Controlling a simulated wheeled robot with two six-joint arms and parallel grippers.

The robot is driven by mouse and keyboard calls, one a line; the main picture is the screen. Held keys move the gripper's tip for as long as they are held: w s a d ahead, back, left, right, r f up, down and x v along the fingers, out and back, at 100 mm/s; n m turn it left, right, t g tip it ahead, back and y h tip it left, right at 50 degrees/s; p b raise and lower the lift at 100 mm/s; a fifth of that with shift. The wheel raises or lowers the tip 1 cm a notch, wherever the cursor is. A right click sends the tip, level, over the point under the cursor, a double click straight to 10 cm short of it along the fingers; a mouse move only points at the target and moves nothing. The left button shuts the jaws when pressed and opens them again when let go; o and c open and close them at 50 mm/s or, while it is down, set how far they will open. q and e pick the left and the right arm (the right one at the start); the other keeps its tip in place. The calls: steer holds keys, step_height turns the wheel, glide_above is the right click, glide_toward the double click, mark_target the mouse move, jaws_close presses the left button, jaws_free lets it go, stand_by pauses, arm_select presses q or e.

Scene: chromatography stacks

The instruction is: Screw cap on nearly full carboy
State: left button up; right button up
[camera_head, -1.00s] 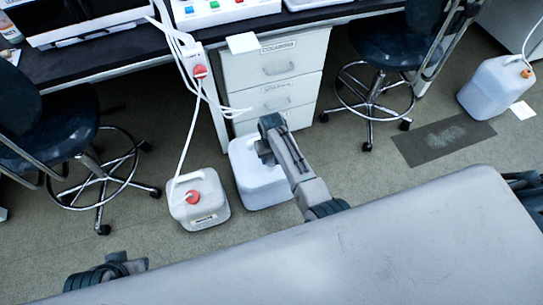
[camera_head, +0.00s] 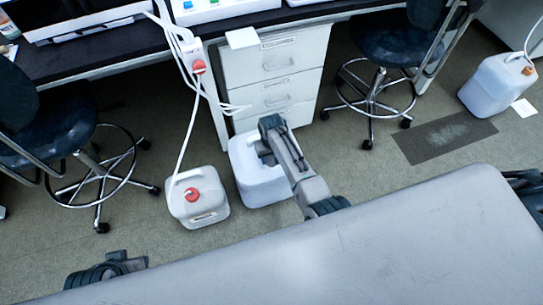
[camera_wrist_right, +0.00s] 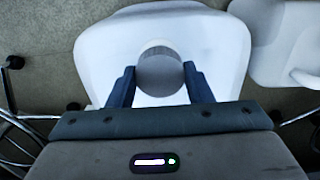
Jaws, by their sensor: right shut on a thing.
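A white carboy (camera_head: 262,180) stands on the floor in front of the drawers, partly hidden by my right arm. It fills the middle of the right wrist view (camera_wrist_right: 105,55). My right gripper (camera_head: 268,150) is over its top. In the right wrist view its two dark fingers (camera_wrist_right: 160,85) are shut on a round grey cap (camera_wrist_right: 160,76), at the carboy's neck. A pale ribbed edge (camera_wrist_right: 158,50) shows beside the cap. I cannot tell whether the cap is threaded on. The liquid level is not clear. My left gripper is out of view; only part of that arm shows.
A carboy with a red cap and tube (camera_head: 196,205) stands close to the left. Another carboy with an orange cap (camera_head: 490,88) stands far right. Stools (camera_head: 375,95) flank the drawers (camera_head: 275,70). The floor between me and the carboys is open.

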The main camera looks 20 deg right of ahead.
steer(key=shift+f, duration=0.2)
steer(key=shift+f+b, duration=0.3)
steer(key=shift+f, duration=0.1)
steer(key=o, duration=1)
steer(key=c, duration=1.1)
